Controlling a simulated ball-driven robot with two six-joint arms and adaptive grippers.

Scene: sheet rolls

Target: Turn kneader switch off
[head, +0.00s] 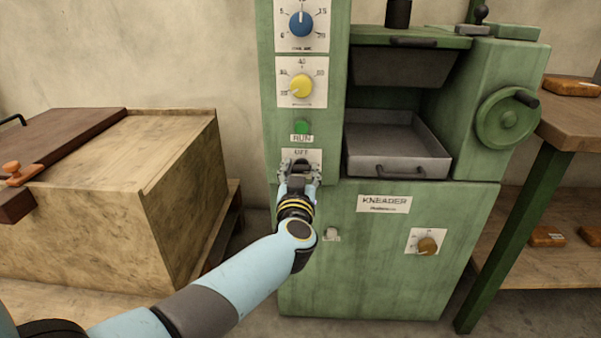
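The green kneader (390,265) stands in the middle, with a tall control panel on its left side. On the panel are a green button or lamp (302,127), a RUN label (301,138) and, below it, a plate marked OFF (302,154). My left gripper (301,168) is at this plate, pointing into the panel. Its fingers are spread to both sides of a dark part, which may be the switch; I cannot tell whether they touch it. The gripper hides the plate's lower part. My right gripper is not in view.
Above are a blue knob (302,24) and a yellow knob (301,86). A metal tray (395,145) and handwheel (508,118) are right. A wooden chest (110,200) stands left.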

